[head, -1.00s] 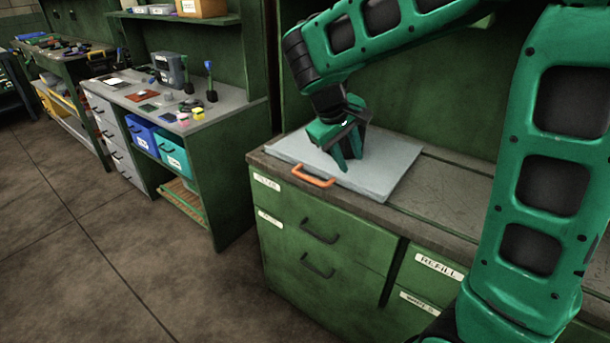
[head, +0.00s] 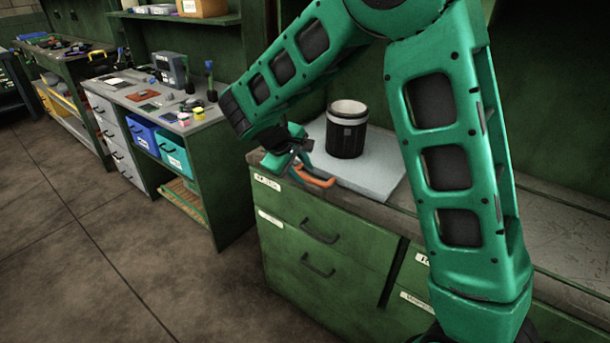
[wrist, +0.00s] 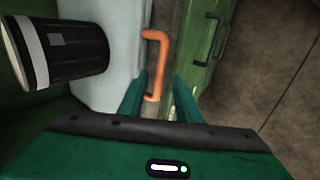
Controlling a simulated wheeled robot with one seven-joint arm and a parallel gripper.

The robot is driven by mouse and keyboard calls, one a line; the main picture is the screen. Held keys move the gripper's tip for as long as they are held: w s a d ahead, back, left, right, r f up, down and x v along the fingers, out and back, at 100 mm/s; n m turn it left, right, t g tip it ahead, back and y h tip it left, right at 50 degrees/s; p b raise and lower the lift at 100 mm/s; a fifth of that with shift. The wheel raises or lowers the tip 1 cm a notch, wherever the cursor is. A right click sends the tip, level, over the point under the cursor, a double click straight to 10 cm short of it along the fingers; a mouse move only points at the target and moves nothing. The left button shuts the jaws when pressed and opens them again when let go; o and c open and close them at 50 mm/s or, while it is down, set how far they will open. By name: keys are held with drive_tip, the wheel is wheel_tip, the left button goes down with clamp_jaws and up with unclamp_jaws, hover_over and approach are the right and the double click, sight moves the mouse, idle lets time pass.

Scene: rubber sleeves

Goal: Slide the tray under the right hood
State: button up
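The tray (head: 379,181) is a flat light grey slab on the green cabinet's top, with an orange handle (head: 318,181) at its front edge. A black canister (head: 346,140) with a pale rim stands upright on it. The handle (wrist: 155,52) and the canister (wrist: 68,52) also show in the wrist view. My gripper (head: 300,166) is at the tray's front edge by the handle. In the wrist view my gripper (wrist: 158,90) is open, with the handle's near end between its fingers; contact cannot be told. I cannot make out the right hood; my arm covers part of that side.
The bare worktop (head: 560,235) runs to the right beyond my arm. Green drawers (head: 310,240) with dark pulls are below the tray. To the left, another bench (head: 205,118) holds small items, with blue (head: 142,134) and teal (head: 174,150) bins beneath.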

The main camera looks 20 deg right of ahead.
drive_tip(key=shift+x, duration=1.25)
drive_tip(key=shift+c, duration=0.7)
